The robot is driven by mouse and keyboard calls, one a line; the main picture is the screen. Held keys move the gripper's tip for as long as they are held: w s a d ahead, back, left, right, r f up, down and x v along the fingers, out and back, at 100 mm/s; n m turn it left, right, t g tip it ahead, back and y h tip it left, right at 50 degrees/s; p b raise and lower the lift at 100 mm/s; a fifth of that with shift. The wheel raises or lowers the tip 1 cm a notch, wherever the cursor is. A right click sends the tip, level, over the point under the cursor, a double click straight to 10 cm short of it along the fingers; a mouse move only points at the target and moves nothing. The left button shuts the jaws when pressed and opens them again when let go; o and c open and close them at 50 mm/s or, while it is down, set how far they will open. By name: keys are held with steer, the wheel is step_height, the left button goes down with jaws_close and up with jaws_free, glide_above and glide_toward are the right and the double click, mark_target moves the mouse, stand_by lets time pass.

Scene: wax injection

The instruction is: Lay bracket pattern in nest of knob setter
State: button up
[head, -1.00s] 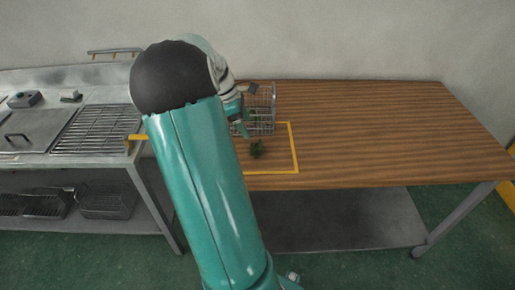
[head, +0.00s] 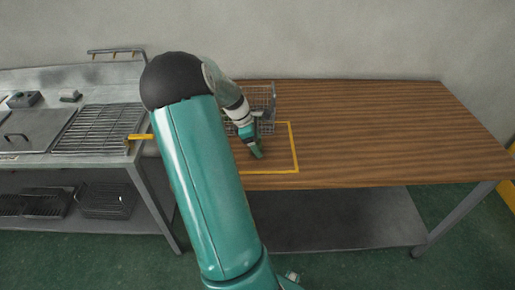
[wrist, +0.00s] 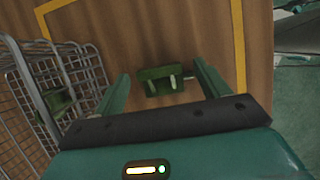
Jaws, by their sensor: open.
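A dark green bracket pattern (wrist: 160,73) with pale pegs lies on the wooden table inside the yellow outline. In the wrist view it sits between and just beyond the fingertips of my gripper (wrist: 161,80), which is open and empty, one finger to each side. In the head view my gripper (head: 256,153) points down over the same spot and hides the pattern. Whether the fingertips are level with the pattern I cannot tell. I cannot make out a knob setter or its nest in these views.
A wire basket (head: 266,100) stands close behind my gripper; in the wrist view the basket (wrist: 92,68) holds another green piece (wrist: 57,100) at left. The table (head: 380,130) is clear to the right. A metal bench with a grille (head: 92,128) stands left.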

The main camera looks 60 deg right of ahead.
steer(key=c, duration=1.1)
steer(key=shift+r, duration=0.1)
steer(key=shift+c, duration=0.2)
steer(key=shift+r, duration=0.5)
step_height(320, 180, up, 2)
steer(key=shift+r, duration=0.2)
steer(key=a+r, duration=0.9)
steer(key=a, duration=0.5)
steer(key=shift+s+r, duration=0.25)
steer(key=shift+s, duration=0.1)
